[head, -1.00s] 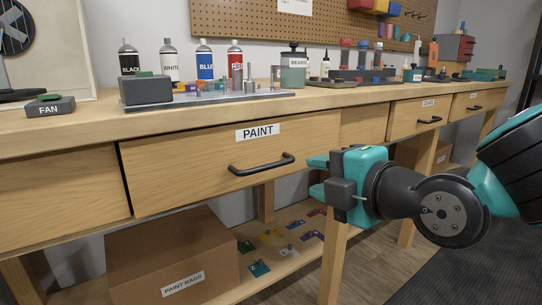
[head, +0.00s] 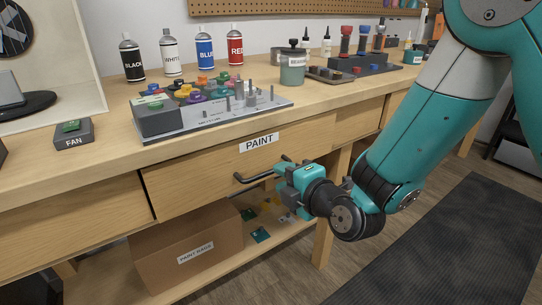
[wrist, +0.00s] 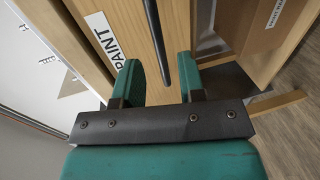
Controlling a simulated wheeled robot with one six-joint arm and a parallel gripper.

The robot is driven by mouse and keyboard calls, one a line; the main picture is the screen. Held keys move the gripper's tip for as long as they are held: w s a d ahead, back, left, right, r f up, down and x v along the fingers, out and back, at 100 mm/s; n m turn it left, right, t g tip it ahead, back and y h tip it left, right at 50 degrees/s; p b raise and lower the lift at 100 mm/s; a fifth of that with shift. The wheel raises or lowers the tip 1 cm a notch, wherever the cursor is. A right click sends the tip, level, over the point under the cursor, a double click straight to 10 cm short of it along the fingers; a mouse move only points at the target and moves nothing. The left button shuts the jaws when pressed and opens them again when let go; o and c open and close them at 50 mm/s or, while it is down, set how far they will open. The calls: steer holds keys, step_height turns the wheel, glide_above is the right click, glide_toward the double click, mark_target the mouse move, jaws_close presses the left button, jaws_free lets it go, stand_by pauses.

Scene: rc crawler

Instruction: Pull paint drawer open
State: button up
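The paint drawer (head: 200,180) is a wooden front under the bench top, with a white PAINT label (head: 259,142). It looks flush with the bench front. Its black bar handle (head: 252,177) runs across the front below the label. My gripper (head: 282,168) is at the handle's right part. In the wrist view, the handle (wrist: 156,42) runs between the two teal fingers of my gripper (wrist: 166,75). The fingers stand apart, with a visible gap on each side of the bar. My gripper hides the handle's right end in the head view.
The bench top (head: 95,165) above holds paint bottles, a grey tray of parts (head: 215,116) and a FAN switch box (head: 73,134). A PAINT RAGS box (head: 190,245) sits on the shelf below. A bench leg (head: 323,240) stands near my gripper. The floor in front is clear.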

steer(key=shift+p+x, duration=0.3)
steer(key=shift+x, duration=2.1)
steer(key=shift+c, duration=0.3)
